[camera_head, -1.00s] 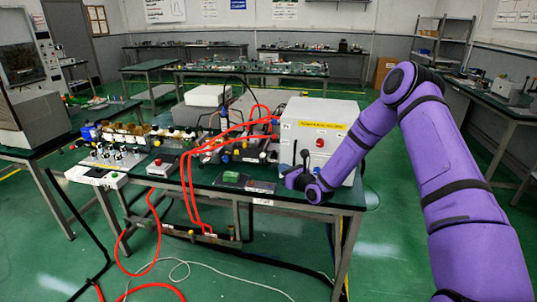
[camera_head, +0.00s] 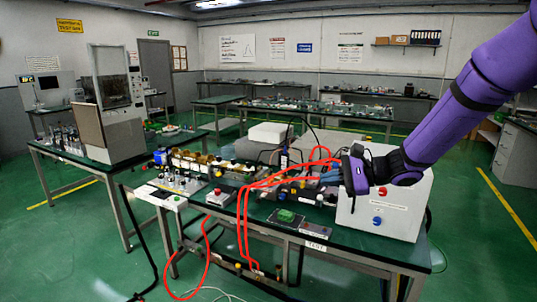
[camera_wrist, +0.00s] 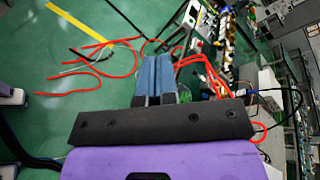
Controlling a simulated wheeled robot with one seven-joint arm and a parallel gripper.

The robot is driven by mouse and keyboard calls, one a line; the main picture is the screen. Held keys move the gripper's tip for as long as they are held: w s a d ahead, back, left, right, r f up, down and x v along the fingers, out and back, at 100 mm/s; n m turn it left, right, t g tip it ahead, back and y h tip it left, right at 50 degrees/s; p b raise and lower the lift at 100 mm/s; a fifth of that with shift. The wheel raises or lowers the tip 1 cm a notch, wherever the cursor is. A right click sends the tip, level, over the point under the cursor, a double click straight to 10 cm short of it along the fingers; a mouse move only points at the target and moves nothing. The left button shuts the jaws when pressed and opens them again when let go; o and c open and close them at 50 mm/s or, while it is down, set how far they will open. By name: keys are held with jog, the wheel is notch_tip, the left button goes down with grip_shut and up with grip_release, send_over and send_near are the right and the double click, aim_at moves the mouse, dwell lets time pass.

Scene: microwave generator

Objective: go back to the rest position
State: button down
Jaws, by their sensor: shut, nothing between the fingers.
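My gripper (camera_head: 347,175) is in front of the upper left of the white generator box (camera_head: 385,215) in the head view. My purple arm reaches down to it from the upper right and covers part of the box top. In the wrist view my gripper (camera_wrist: 155,80) shows two blue fingers side by side, shut and empty. They point over the bench edge and the green floor. I cannot tell how far the fingers are from the box or the cables.
The green bench (camera_head: 400,252) carries red cables (camera_head: 243,215), a red-button box (camera_head: 220,197), a green block (camera_head: 287,216) and several small parts. Red cables (camera_wrist: 90,70) also lie on the floor. Open floor (camera_head: 470,265) shows at right, with a yellow line.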

jog(key=s+d+r+n+g+h, duration=0.1)
jog(key=s+d+r+n+h, duration=0.2)
jog(key=s, duration=0.6)
jog(key=s+r+n+g+h, duration=0.2)
jog(key=s+r+n+h, duration=0.15)
jog(key=s, duration=0.45)
jog(key=s+d+r+n+t+h, duration=0.2)
jog(key=s+d+h, duration=0.1)
jog(key=s+d, duration=0.3)
jog(key=s+d+r+n+t+h, duration=0.2)
jog(key=s+d, duration=0.4)
jog(key=s, duration=0.3)
jog(key=shift+n+h, duration=0.85)
jog(key=shift+h, duration=0.4)
jog(key=shift+s, duration=0.1)
